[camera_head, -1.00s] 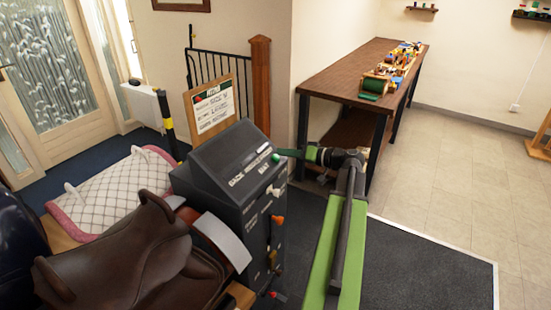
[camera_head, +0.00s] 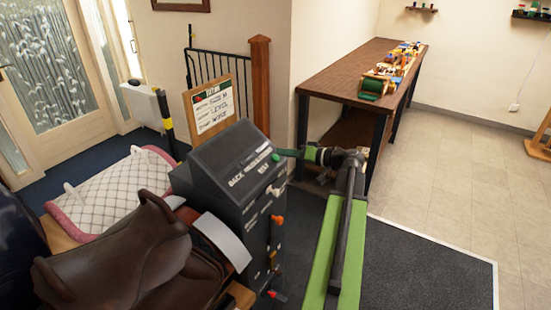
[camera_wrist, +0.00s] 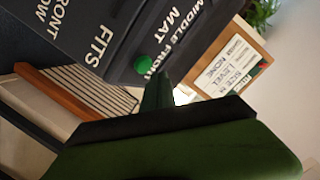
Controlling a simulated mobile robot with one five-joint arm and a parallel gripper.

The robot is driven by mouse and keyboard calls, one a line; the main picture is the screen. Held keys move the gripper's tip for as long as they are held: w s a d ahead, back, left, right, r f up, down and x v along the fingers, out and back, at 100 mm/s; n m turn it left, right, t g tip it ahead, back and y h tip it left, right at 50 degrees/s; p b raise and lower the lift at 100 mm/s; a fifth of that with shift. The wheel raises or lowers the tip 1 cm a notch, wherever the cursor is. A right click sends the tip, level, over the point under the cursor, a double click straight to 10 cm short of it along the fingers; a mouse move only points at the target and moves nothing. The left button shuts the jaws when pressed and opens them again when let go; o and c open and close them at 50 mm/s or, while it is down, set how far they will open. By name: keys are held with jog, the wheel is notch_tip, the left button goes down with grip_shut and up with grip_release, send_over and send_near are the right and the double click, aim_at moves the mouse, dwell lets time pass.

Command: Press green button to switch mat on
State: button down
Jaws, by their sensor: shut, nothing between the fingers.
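The green button (camera_head: 276,157) is on the sloped top of a dark grey control box (camera_head: 225,165). In the wrist view the round green button (camera_wrist: 143,63) sits near the white words "MAT" and "MIDDLE FRONT". My gripper (camera_head: 284,153) is shut and empty, reaching in from the right with its tip beside the button. In the wrist view my gripper's tip (camera_wrist: 163,78) is just right of and below the button; I cannot tell whether they touch. A white quilted pad with pink edging (camera_head: 120,190) lies left of the box.
A brown saddle (camera_head: 130,255) stands in front of the box. Orange and other knobs line the box's right side. A written board (camera_head: 211,107) stands behind. A wooden bench (camera_head: 350,75) with small items is at the back right.

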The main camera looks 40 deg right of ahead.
jog(key=shift+w+f+b, duration=0.25)
jog(key=shift+f+b, duration=0.05)
jog(key=shift+f, duration=0.05)
jog(key=shift+w+a+f+b, duration=0.15)
jog(key=shift+w+f+b, duration=0.1)
jog(key=shift+f+b, duration=0.25)
dwell(0.6)
jog(key=shift+r, duration=0.1)
jog(key=shift+s+r+p, duration=0.5)
jog(key=shift+r+p, duration=0.25)
jog(key=shift+p, duration=0.15)
jog(key=shift+r, duration=0.1)
jog(key=s+r+p, duration=0.2)
jog(key=r+p, duration=0.1)
jog(key=s+d+r+p, duration=0.1)
jog(key=p, duration=0.1)
jog(key=shift+s+r, duration=0.15)
jog(key=shift+r, duration=0.25)
